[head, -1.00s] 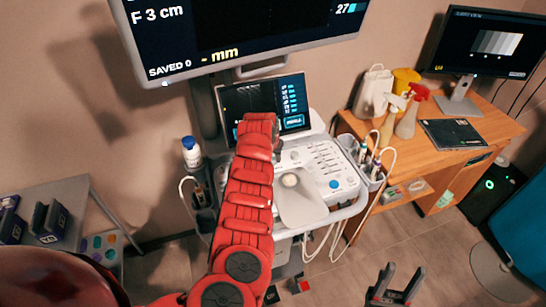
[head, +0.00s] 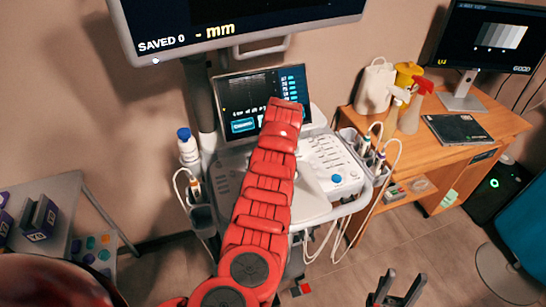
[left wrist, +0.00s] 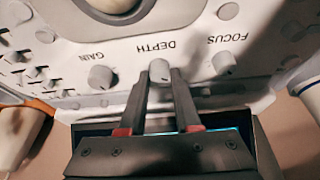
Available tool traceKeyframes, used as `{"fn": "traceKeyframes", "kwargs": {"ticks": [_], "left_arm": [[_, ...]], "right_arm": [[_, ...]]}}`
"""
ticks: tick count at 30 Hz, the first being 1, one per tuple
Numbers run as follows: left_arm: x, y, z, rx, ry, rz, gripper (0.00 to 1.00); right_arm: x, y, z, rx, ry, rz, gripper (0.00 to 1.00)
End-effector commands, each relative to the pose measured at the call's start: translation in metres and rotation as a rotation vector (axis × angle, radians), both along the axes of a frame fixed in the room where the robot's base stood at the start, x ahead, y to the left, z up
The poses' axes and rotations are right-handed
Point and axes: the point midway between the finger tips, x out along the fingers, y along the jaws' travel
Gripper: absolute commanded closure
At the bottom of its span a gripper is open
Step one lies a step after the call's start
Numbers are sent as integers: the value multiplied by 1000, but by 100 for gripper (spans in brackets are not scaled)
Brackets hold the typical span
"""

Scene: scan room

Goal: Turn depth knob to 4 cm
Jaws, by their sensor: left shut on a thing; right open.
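The grey DEPTH knob (left wrist: 159,68) is on the ultrasound console's panel, between the GAIN knob (left wrist: 100,76) and the FOCUS knob (left wrist: 224,63) in the left wrist view. My left gripper (left wrist: 161,77) is shut on the DEPTH knob, one dark finger on each side. In the head view my red left arm reaches over the console (head: 335,165) and hides this knob and the gripper. My right gripper (head: 396,288) is open and empty at the bottom of the head view, apart from the console. The large screen (head: 240,30) reads "SAVED 0" and "- mm"; no depth value is readable.
A small tilted screen (head: 235,100) stands behind the panel, partly covered by my arm. Probes (head: 365,150) with cables hang at the console's right. A wooden desk (head: 440,160) with spray bottles is farther right. A grey table (head: 65,195) is left.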

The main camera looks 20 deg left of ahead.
Motion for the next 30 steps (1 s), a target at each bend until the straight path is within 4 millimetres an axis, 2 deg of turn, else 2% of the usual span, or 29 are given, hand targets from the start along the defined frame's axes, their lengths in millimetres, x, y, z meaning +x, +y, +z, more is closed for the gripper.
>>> {"fn": "traceKeyframes", "kwargs": {"ticks": [1, 8, 24, 25, 29, 30], "left_arm": [[0, 0, -6, 0, 0, 24, 100], [0, 0, -3, -1, 2, 107, 100], [0, -1, -1, 0, 4, 133, 100], [0, -1, -1, 0, 5, 133, 65], [0, -1, -1, -1, 3, 133, 41], [0, -1, -1, 0, 2, 133, 38]], "right_arm": [[0, 0, -11, 0, 0, 0, 50], [0, 0, -24, 0, 0, 0, 50], [0, 0, -26, 0, 0, 0, 50], [0, 0, -26, 0, 0, 0, 50], [0, 0, -26, 0, 0, 0, 50], [0, 0, -26, 0, 0, 0, 50]]}}
